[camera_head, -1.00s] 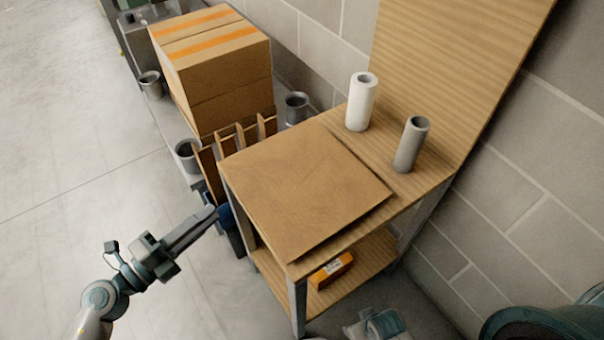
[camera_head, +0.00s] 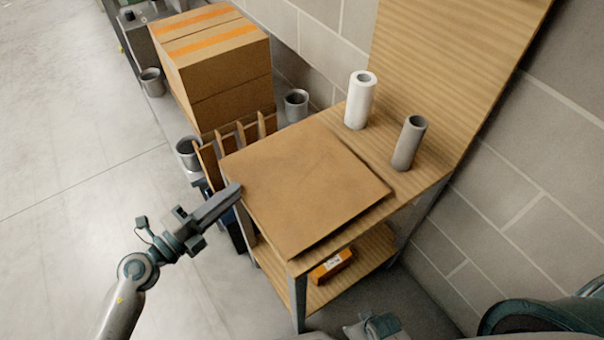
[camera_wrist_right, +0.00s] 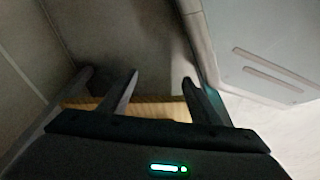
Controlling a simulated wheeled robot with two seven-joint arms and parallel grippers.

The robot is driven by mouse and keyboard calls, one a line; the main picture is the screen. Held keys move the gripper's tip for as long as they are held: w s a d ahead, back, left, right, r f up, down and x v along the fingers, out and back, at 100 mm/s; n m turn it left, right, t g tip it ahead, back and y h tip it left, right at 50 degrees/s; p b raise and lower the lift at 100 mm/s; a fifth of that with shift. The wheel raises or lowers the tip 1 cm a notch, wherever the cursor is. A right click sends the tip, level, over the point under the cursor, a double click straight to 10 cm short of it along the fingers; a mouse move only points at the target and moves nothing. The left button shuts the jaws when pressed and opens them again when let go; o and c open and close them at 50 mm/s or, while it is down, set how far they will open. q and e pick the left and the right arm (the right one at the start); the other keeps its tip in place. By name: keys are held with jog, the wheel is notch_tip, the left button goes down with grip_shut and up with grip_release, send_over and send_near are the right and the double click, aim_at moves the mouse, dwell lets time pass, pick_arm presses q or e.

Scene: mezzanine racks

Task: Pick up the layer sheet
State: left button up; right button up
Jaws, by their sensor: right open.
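The layer sheet (camera_head: 305,185) is a flat brown square sheet lying on top of the wooden workbench (camera_head: 432,188). Its front edge runs near the bench's front edge. My left gripper (camera_head: 236,188) is at the bench's left side, its tips close to the sheet's left edge. I cannot tell whether it touches the sheet or how far apart its fingers are. My right gripper (camera_wrist_right: 160,82) is open and empty in the right wrist view, its fingers apart. The sheet cannot be made out in that view.
A white roll (camera_head: 360,100) and a grey tube (camera_head: 408,143) stand on the bench behind the sheet. An orange box (camera_head: 330,267) is on the lower shelf. A large taped carton (camera_head: 215,65) and grey cups (camera_head: 296,104) are behind left. Open floor lies left.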

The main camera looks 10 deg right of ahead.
pick_arm(q)
jog(key=shift+x, duration=1.7)
jog(key=shift+r, duration=0.1)
pick_arm(e)
jog(key=shift+s+d+f, duration=0.15)
jog(key=shift+s+f, duration=0.3)
jog(key=shift+f, duration=0.25)
pick_arm(q)
grip_shut()
jog(key=shift+r, duration=0.15)
pick_arm(e)
jog(key=shift+r, duration=0.15)
